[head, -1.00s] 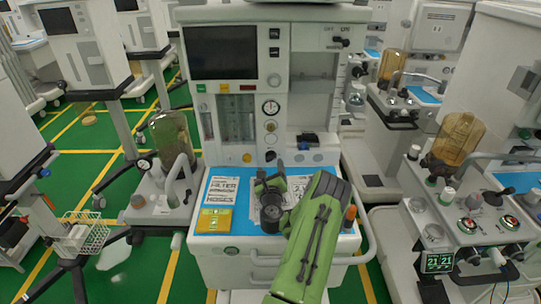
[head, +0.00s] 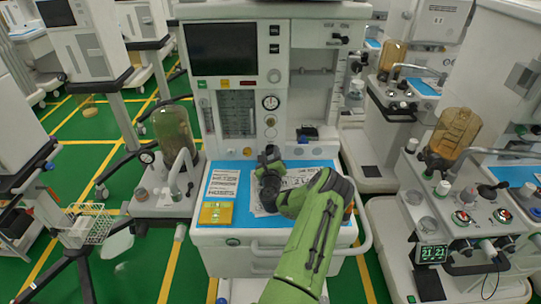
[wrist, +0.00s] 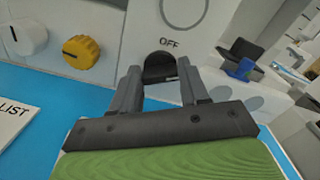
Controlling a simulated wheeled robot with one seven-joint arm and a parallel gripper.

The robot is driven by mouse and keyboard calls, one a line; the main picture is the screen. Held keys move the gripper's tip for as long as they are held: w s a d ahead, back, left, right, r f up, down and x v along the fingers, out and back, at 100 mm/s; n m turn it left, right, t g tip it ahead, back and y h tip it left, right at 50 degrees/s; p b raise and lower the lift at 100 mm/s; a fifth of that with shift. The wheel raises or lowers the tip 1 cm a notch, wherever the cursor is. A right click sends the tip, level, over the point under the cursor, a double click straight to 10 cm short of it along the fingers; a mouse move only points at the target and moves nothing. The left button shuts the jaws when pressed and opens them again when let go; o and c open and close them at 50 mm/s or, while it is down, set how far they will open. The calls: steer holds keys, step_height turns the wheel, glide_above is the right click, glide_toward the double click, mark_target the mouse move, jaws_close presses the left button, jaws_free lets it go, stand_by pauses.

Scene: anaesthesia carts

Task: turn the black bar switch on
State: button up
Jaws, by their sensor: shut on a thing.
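The black bar switch (wrist: 160,66) is on the pale front panel of the cart, under a printed "OFF" label, in the wrist view. My gripper (wrist: 162,77) has its two grey fingers on either side of it, shut on it. The lower part of the switch is hidden between the fingers. In the head view my gripper (head: 269,155) is at the lower front panel of the middle cart (head: 310,152), above the blue worktop, and hides the switch.
A yellow knob (wrist: 82,52) and a white knob (wrist: 27,37) are left of the switch. The blue worktop (head: 228,172) carries printed sheets and a yellow pack (head: 215,213). A black item with a blue part (wrist: 244,68) stands to the right.

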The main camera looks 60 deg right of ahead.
steer(key=shift+c, duration=0.6)
steer(key=shift+m+p, duration=1.4)
steer(key=shift+m, duration=1.5)
steer(key=o, duration=1.1)
steer(key=shift+c, duration=0.2)
